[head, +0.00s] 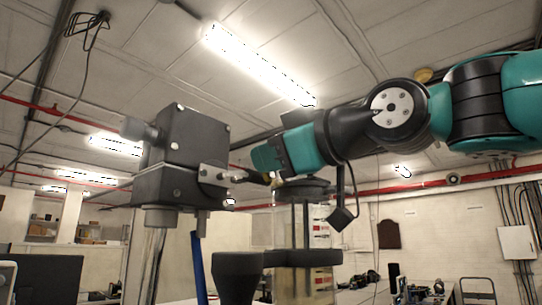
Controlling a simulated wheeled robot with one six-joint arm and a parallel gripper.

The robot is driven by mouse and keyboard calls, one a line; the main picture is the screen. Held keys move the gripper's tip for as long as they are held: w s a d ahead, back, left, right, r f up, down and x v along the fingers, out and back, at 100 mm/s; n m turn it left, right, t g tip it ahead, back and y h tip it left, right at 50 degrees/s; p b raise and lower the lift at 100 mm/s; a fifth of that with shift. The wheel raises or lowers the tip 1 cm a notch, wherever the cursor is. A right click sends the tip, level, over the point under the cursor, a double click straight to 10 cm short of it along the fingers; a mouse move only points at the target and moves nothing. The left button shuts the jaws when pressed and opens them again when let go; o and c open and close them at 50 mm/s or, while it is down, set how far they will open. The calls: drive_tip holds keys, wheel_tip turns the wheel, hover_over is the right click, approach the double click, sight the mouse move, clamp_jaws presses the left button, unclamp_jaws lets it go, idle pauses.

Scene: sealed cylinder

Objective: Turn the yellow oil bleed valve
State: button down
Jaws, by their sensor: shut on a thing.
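My teal and black arm reaches in from the right, and my gripper (274,179) is at its end, low between the dark grey box and the clear cylinder. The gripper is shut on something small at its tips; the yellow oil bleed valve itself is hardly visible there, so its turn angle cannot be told. The dark grey box (185,140) stands left of the gripper, with a metal bracket (215,175) and stubs pointing toward it. The sealed clear cylinder (305,232) with a dark lid (303,187) stands just below and right of the gripper.
A dark round fitting (237,272) and a dark ring-like part (303,258) sit low in front of the cylinder. A blue post (197,268) stands at lower left. Red pipes run along the walls. The space above the box is open.

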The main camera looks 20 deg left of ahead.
drive_tip(key=n+b, duration=0.3)
drive_tip(key=f+n+b, duration=0.1)
drive_tip(key=n+b, duration=0.2)
drive_tip(key=n, duration=0.1)
drive_tip(key=s+f+n+b, duration=0.1)
drive_tip(key=n+b, duration=0.1)
drive_tip(key=n, duration=0.2)
drive_tip(key=shift+s+a+f+b, duration=0.1)
drive_tip(key=shift+a+f+b, duration=0.15)
drive_tip(key=shift+b, duration=0.15)
drive_tip(key=shift+n, duration=0.4)
drive_tip(key=c, duration=1.1)
unclamp_jaws()
drive_tip(key=shift+d, duration=0.1)
drive_tip(key=b+v, duration=0.4)
drive_tip(key=v, duration=1.3)
